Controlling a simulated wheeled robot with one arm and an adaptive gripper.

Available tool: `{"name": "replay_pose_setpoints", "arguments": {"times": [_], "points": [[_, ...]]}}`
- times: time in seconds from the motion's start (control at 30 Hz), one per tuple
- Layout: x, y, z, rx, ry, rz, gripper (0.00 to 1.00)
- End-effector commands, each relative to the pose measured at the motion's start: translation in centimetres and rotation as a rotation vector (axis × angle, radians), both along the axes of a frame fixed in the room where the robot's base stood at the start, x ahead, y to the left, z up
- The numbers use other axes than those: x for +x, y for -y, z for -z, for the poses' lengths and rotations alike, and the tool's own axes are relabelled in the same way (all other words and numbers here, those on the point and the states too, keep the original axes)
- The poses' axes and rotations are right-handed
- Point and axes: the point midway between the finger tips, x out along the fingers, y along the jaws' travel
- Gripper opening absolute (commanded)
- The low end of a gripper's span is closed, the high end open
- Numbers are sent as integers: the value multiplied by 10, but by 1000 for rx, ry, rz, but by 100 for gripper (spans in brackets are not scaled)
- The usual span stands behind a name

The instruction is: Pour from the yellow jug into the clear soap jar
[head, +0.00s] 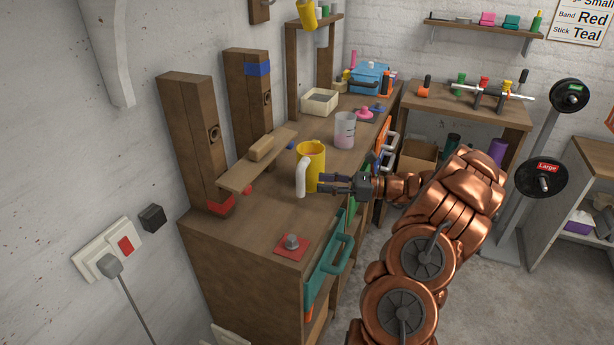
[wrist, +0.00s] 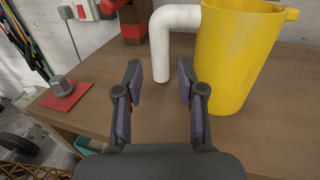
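The yellow jug (head: 316,155) stands upright on the wooden bench, with a white bent handle (head: 302,178) on its near side. In the wrist view the jug (wrist: 235,55) is at the right and its handle (wrist: 161,50) hangs ahead of the fingers. A clear jar (head: 345,128) with a pinkish lower part stands behind the jug; it looks like the soap jar. My gripper (head: 320,184) is beside the jug, low over the bench. In the wrist view my gripper (wrist: 160,78) is open and empty, the handle's lower end just beyond the fingertips.
A red plate with a grey knob (head: 291,242) lies near the bench's front end. A wooden board (head: 255,165) and posts stand at the left. A beige tray (head: 320,101) and pink and blue discs lie farther back. Teal handles (head: 330,258) stick out from the bench front.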

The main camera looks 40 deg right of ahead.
Motion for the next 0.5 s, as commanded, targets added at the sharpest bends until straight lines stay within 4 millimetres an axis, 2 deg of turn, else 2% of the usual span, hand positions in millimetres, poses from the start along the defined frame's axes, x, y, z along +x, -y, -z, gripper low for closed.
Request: {"name": "replay_pose_setpoints", "arguments": {"times": [0.33, 0.5], "points": [[19, -21, -5, 1, -1, 3, 39], [36, -40, -11, -1, -1, -2, 39]]}}
